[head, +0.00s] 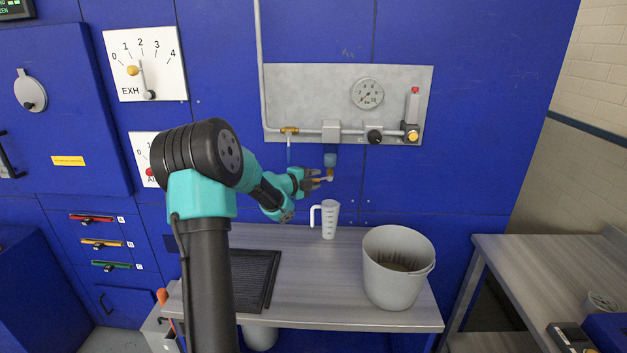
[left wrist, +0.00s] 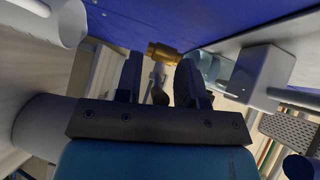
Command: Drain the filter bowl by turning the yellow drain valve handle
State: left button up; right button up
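The filter bowl (head: 330,159) hangs under the grey panel, bluish and upright. A brass drain valve (head: 330,173) sits at its lower end; it also shows in the left wrist view (left wrist: 162,52). My left gripper (head: 318,179) is right at the valve, reaching in from the left. In the left wrist view its two dark fingers (left wrist: 158,78) are apart, with a slim handle-like piece (left wrist: 158,92) between them. I cannot tell whether the fingers touch it, and its yellow colour is not clear. My right gripper is not in view.
A measuring jug (head: 329,219) stands on the bench below the valve. A grey bucket (head: 398,292) stands to its right, and a black mat (head: 252,280) lies to the left. The panel (head: 305,88) carries a pressure gauge (head: 367,93), pipe and knobs.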

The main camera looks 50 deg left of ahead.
pick_arm(q)
grip_shut()
dwell(0.5)
jog(key=shift+w+d+f+n+t+y, duration=0.15)
jog(key=shift+f+n+t, duration=0.35)
jog(key=shift+n+t, duration=0.4)
jog(key=shift+w+d+f+n+t+y, duration=0.1)
jog(key=shift+f+n+t, duration=0.45)
jog(key=shift+n+t, duration=0.3)
jog(key=shift+w+d+f+n+t+y, duration=0.15)
jog(key=shift+f+n+t, duration=0.35)
jog(key=shift+n+t, duration=0.35)
jog(key=shift+o, duration=0.7)
grip_release()
jog(key=shift+s, duration=0.15)
